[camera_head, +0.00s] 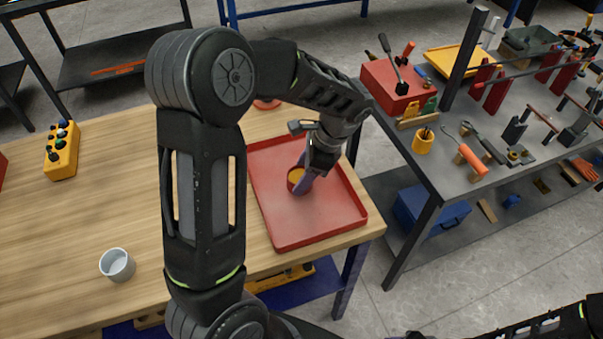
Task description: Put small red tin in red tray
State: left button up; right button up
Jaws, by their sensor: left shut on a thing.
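The red tray (322,217) lies on the right end of the wooden table, its left side partly hidden behind my left arm. The small red tin (293,182), with an orange-yellow top, is inside the tray's outline, toward its middle. My left gripper (302,181) reaches down over the tray and is shut on the tin. I cannot tell whether the tin touches the tray floor. My right gripper is not in view; only part of an arm shows at the bottom right.
A white cup (117,265) stands at the table's front left. A yellow control box (62,151) with several knobs lies at the back left. A dark workbench (440,174) with many tools stands to the right, across a gap. The table's left middle is clear.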

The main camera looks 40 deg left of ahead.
pick_arm(q)
jog(key=shift+f, duration=0.2)
jog(key=o, duration=1.5)
jog(key=shift+r, duration=0.15)
jog(key=p+v, duration=0.2)
jog(key=v, duration=1)
jog(key=shift+d, duration=0.1)
